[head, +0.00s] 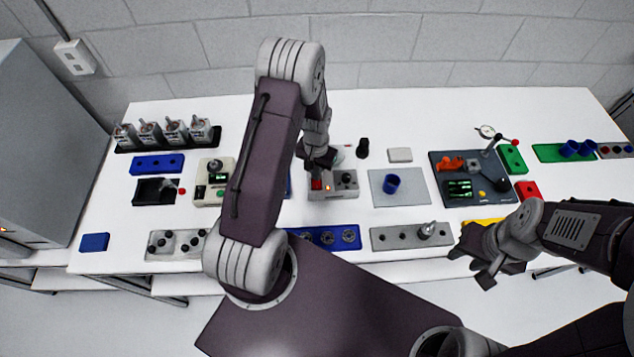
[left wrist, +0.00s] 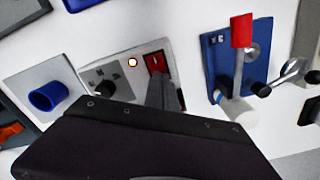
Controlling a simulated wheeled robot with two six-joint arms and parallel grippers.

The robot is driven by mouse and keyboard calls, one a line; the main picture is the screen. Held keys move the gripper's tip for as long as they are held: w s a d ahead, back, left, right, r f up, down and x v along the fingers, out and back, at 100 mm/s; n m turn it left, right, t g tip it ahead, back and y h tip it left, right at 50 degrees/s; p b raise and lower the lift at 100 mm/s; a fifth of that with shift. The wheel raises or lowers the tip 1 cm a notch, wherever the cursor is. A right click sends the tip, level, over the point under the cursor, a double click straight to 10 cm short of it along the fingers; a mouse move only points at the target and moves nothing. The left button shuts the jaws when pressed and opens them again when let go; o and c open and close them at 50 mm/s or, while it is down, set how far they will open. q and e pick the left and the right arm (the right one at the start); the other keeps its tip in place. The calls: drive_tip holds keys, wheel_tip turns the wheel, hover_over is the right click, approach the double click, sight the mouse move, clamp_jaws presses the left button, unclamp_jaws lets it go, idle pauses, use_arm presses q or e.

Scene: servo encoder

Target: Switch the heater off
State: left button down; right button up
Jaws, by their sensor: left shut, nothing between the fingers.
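The heater's control box (head: 333,195) is a grey panel at the middle of the table. It carries a red rocker switch (head: 317,184), a black knob (head: 348,178) and a small lamp (head: 327,188) that glows orange. In the left wrist view the red switch (left wrist: 155,62) sits beside the bright lamp (left wrist: 132,62). My left gripper (head: 322,165) is shut and empty, just above the box. Its fingertips (left wrist: 160,82) are close to the red switch and hide its lower part; I cannot tell whether they touch. My right gripper (head: 478,268) hangs by the table's front edge, its finger opening unclear.
A grey plate with a blue cup (head: 391,184) stands right of the box. A black peg (head: 363,148) stands behind it. A blue panel with a red-handled lever (left wrist: 241,32) is beside the box in the wrist view. A blue tray with round parts (head: 324,238) lies in front.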

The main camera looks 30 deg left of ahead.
use_arm(q)
drive_tip(key=shift+f, duration=0.3)
wheel_tip(320, 180, up, 7)
drive_tip(key=p, duration=0.5)
drive_tip(key=shift+r+p, duration=0.1)
drive_tip(key=shift+p, duration=0.2)
